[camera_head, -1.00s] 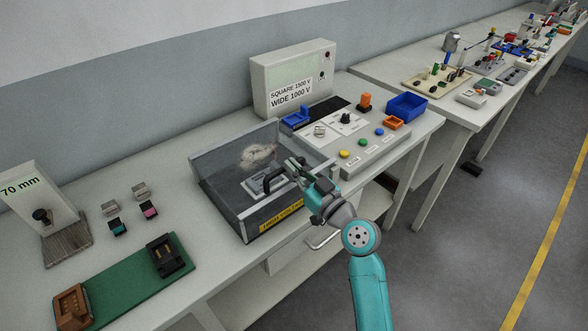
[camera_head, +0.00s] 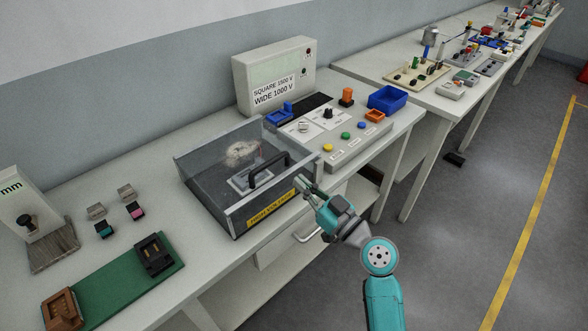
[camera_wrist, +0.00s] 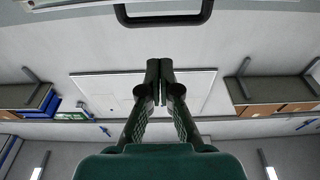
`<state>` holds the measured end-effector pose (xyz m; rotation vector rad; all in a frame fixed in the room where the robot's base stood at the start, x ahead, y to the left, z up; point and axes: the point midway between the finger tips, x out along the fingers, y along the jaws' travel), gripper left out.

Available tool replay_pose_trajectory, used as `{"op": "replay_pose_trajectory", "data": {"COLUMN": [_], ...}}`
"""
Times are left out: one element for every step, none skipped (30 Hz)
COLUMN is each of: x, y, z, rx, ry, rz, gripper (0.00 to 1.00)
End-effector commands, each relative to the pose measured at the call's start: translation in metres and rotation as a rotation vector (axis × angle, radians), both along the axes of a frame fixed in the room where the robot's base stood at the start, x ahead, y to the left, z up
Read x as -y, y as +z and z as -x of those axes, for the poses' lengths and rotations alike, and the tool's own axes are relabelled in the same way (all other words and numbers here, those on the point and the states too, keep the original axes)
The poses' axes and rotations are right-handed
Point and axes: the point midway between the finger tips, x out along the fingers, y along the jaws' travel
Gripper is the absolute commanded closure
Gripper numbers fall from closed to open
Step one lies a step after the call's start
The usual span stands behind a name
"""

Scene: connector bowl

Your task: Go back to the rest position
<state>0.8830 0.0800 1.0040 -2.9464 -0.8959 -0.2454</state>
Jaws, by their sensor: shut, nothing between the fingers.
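My gripper (camera_head: 302,186) is shut and empty in the head view, just in front of the clear-walled high-voltage box (camera_head: 215,196). It is apart from the box's black handle (camera_head: 268,170). In the wrist view the two fingers of my gripper (camera_wrist: 160,66) are together with nothing between them. A black handle (camera_wrist: 163,20) crosses the top of the wrist view. A pale fluffy object and a grey block lie inside the box, seen through its cover.
A control panel (camera_head: 340,153) with coloured buttons stands right of the box, near a blue bin (camera_head: 387,98). A green board (camera_head: 115,282) and small connectors lie to the left. The floor (camera_head: 455,235) in front of the table is clear.

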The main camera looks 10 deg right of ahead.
Motion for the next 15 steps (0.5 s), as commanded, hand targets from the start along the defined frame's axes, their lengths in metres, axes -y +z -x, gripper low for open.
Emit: {"op": "replay_pose_trajectory", "data": {"x": [0.001, 0.001, 0.001, 0.002, 0.002, 0.002, 0.002, 0.002, 0.003, 0.004, 0.005, 0.007, 0.009, 0.011, 0.014], "y": [-0.001, -0.002, -0.002, -0.002, -0.002, -0.003, -0.004, -0.007, -0.012, -0.018, -0.025, -0.037, -0.046, -0.055, -0.068], "z": [0.002, 0.002, 0.003, 0.003, 0.003, 0.003, 0.004, 0.006, 0.009, 0.012, 0.016, 0.023, 0.029, 0.036, 0.046], "rx": [-0.001, 0.000, 0.000, 0.000, 0.001, -0.001, -0.005, -0.011, -0.021, -0.034, -0.048, -0.072, -0.091, -0.110, -0.138], "ry": [0.000, 0.000, 0.000, 0.000, 0.000, -0.001, -0.003, -0.008, -0.017, -0.028, -0.038, -0.058, -0.075, -0.093, -0.119], "rz": [-0.001, 0.000, 0.000, 0.000, 0.001, 0.000, -0.001, -0.002, -0.003, -0.004, -0.006, -0.009, -0.011, -0.013, -0.017], "gripper": [1.00, 1.00, 1.00, 1.00, 1.00, 1.00, 1.00, 1.00, 1.00, 1.00, 1.00, 1.00, 1.00, 1.00, 1.00]}}
